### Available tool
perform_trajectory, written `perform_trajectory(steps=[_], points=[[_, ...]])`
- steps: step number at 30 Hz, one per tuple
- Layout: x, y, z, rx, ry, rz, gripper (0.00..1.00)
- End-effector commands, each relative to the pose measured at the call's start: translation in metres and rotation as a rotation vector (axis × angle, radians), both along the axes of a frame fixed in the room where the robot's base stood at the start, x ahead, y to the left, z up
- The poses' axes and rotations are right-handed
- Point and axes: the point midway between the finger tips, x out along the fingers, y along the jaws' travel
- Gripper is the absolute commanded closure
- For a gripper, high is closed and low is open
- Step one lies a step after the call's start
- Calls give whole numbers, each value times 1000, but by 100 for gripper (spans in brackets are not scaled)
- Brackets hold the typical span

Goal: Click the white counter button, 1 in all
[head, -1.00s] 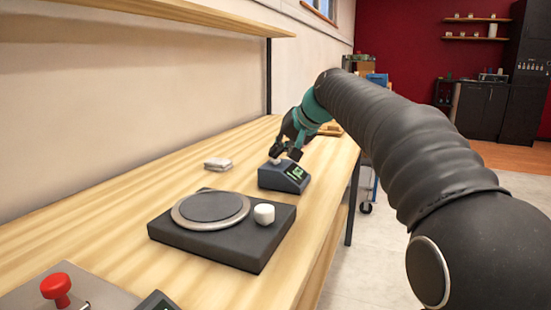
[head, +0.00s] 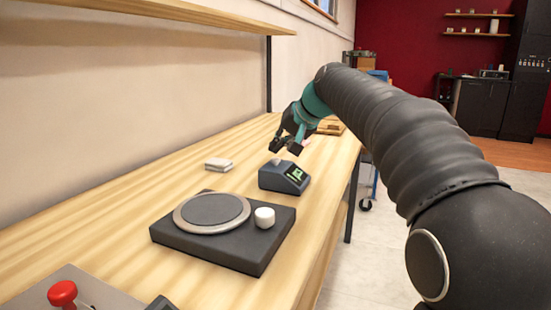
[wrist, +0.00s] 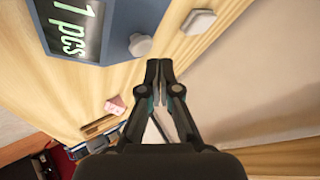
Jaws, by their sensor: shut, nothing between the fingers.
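The dark blue-grey counter box (head: 285,178) stands on the wooden bench. Its screen (wrist: 80,26) reads "1 pcs" in green in the wrist view. The white counter button (head: 276,161) is on its top; it also shows in the wrist view (wrist: 140,45), apart from the fingertips. My gripper (head: 285,148) is above the box, close over the button, with a gap between them. In the wrist view my gripper (wrist: 160,68) is shut with its fingertips together and holds nothing.
A dark platform (head: 247,246) with a round grey plate (head: 213,209) and a white knob (head: 264,217) stands nearer. A red button (head: 62,294) is at the lower left. A small pale stack (head: 219,164) lies left of the counter. A shelf (head: 190,10) overhangs the bench.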

Motion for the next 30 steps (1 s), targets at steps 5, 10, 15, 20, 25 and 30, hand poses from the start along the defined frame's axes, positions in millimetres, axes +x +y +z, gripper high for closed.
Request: perform_trajectory(steps=[5, 10, 15, 20, 25, 30], points=[[0, 0, 12, 0, 0, 0, 100], [0, 0, 27, 0, 0, 0, 100], [0, 0, 42, 0, 0, 0, 100], [0, 0, 51, 0, 0, 0, 100], [0, 0, 50, 0, 0, 0, 100], [0, 0, 50, 0, 0, 0, 100]])
